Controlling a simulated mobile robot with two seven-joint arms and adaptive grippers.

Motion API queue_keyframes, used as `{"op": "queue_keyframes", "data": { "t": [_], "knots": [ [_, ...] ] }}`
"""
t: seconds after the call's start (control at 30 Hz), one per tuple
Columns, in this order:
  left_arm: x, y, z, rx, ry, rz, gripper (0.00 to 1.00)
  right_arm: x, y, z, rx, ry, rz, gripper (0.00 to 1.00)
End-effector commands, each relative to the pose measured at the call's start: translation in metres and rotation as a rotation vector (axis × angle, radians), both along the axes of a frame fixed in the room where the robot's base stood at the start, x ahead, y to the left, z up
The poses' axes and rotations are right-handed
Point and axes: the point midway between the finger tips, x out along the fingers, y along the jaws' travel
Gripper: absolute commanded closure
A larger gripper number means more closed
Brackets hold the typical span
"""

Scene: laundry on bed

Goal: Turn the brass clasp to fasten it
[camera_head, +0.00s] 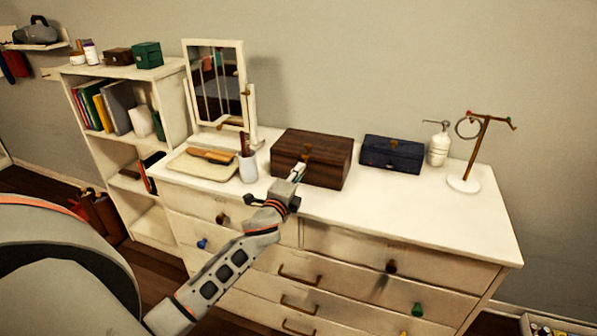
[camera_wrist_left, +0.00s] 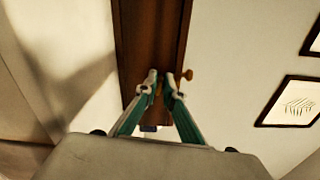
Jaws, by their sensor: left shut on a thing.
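A dark brown wooden box (camera_head: 326,170) stands closed on the white dresser top. A small brass fitting (camera_head: 308,149) shows near its upper front. My left gripper (camera_head: 298,171) reaches the front of this box from below left. In the left wrist view, the gripper's two green-sided fingers (camera_wrist_left: 160,82) close together on a small brass piece, which looks like the brass clasp (camera_wrist_left: 158,89). The fingers hide most of it, so its turn angle cannot be told. My right gripper is not in view.
A navy box (camera_head: 391,156), a white pump bottle (camera_head: 438,145) and a brass stand (camera_head: 478,155) are to the right. A grey cup (camera_head: 248,168), a tray (camera_head: 190,168) and a mirror (camera_head: 216,85) are to the left. The dresser's front right (camera_head: 440,220) is clear.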

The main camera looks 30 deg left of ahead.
Motion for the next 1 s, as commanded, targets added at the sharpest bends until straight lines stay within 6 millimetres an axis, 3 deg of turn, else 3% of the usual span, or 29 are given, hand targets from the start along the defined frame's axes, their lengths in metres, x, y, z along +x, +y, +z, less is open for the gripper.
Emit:
{"op": "queue_keyframes", "data": {
  "t": [0.33,0.87,0.93,1.0],
  "knots": [
    [-0.0001,-0.0003,-0.0023,-0.138,-0.03,0.0,1.0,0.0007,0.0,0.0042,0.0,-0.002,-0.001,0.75],
    [-0.0001,-0.0003,-0.0027,-0.161,-0.036,-0.001,1.0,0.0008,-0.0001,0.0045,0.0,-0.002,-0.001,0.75],
    [-0.0001,-0.0003,-0.0027,-0.16,-0.036,-0.001,0.82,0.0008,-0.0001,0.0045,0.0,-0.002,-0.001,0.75],
    [-0.0001,-0.0003,-0.0025,-0.16,-0.037,-0.001,0.78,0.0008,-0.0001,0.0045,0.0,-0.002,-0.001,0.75]
  ]
}}
